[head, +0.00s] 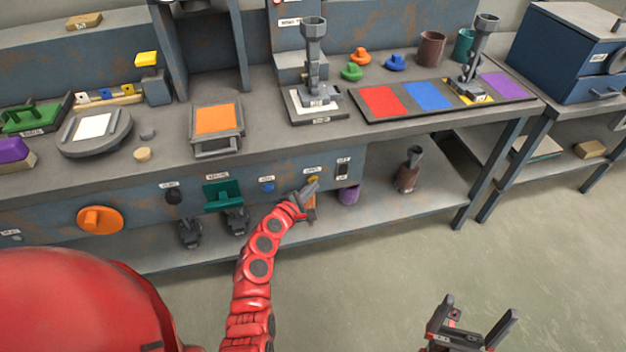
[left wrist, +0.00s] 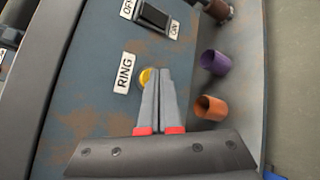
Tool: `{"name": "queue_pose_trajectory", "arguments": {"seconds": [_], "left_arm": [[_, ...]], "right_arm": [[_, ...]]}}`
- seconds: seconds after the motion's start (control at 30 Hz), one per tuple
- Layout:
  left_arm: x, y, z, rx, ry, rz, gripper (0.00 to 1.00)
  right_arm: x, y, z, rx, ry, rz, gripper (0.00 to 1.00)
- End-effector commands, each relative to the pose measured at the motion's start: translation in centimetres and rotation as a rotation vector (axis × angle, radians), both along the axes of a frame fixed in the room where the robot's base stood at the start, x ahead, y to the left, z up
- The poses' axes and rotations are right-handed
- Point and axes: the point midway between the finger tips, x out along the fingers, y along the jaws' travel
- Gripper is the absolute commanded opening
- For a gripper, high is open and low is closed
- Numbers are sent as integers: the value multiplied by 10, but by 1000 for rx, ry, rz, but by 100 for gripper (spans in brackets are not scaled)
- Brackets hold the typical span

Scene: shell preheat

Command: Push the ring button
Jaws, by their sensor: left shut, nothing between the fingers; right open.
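The ring button is a round yellow button (left wrist: 147,76) on the blue-grey front panel of the bench, beside a white label reading RING (left wrist: 125,73). It also shows in the head view (head: 313,179), just above my left fingertips. My left gripper (head: 311,187) is shut and empty, its fingers pointing at the panel. In the left wrist view its fingertips (left wrist: 158,72) overlap the right part of the button; whether they touch it I cannot tell. My right gripper (head: 478,318) is open and empty over the floor at the lower right, away from the bench.
A black rocker switch (left wrist: 154,17) marked ON and OFF is beside the button. On the panel further left are a blue button (head: 268,187), a green handle (head: 222,194) and an orange knob (head: 99,219).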

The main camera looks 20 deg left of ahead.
Motion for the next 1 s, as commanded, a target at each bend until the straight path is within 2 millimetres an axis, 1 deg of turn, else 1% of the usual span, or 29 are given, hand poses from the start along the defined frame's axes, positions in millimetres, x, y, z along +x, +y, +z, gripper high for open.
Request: {"name": "queue_pose_trajectory", "arguments": {"seconds": [0.2,0.57,0.67,1.0], "left_arm": [[-9,-6,0,-2,1,0,0],[-11,-7,0,-1,0,0,0],[-14,-9,1,-1,0,-1,0],[-40,-28,1,-2,1,-1,0]], "right_arm": [[0,0,5,0,0,0,100],[0,0,5,0,0,0,100],[0,0,6,0,0,0,100],[0,0,15,0,0,0,100]]}}
